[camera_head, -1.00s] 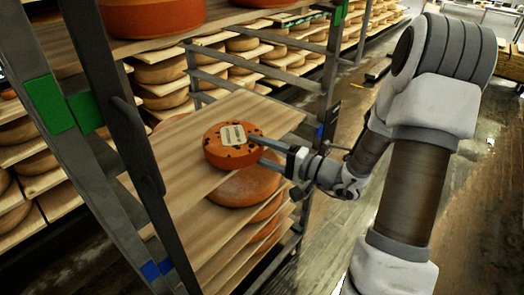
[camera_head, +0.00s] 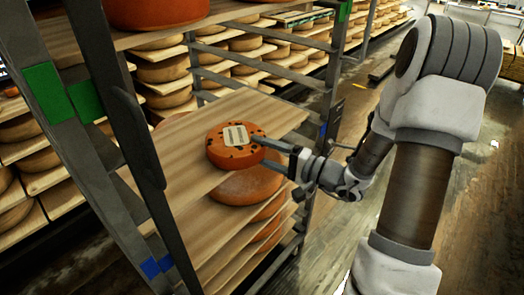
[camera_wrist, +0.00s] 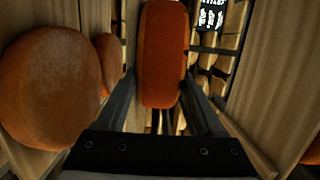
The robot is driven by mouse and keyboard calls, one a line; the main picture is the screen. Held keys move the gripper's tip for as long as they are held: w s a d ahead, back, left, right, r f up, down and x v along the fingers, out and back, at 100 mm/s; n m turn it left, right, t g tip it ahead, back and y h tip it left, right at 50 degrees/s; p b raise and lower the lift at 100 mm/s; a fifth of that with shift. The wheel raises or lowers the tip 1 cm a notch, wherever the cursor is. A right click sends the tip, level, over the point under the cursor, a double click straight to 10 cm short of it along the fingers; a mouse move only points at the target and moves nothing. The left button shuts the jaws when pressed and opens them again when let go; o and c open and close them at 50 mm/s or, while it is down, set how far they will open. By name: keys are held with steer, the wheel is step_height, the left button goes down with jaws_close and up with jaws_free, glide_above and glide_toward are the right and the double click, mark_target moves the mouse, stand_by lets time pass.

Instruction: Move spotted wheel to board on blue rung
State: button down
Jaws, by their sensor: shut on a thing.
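The spotted wheel (camera_head: 235,146) is orange with dark spots and a pale label on top. It lies flat over a wooden board (camera_head: 185,180) in the rack; whether it touches the board is hard to tell. My gripper (camera_head: 260,148) reaches in from the right and is shut on the wheel's side. In the wrist view the held wheel (camera_wrist: 163,55) stands edge-on between my two fingers (camera_wrist: 160,92). Blue marks (camera_head: 150,268) are on the front left post, and another blue mark (camera_head: 322,130) is on the right post.
Plain wheels (camera_head: 245,185) sit on boards just below; one shows large at left in the wrist view (camera_wrist: 48,88). A board with a big wheel (camera_head: 155,10) is above. The dark front post (camera_head: 120,110) stands left. Free floor (camera_head: 330,230) lies right.

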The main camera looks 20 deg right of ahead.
jaws_free()
steer(key=shift+f, duration=0.2)
steer(key=p+v, duration=0.2)
steer(key=v, duration=1.5)
steer(key=shift+d, duration=0.2)
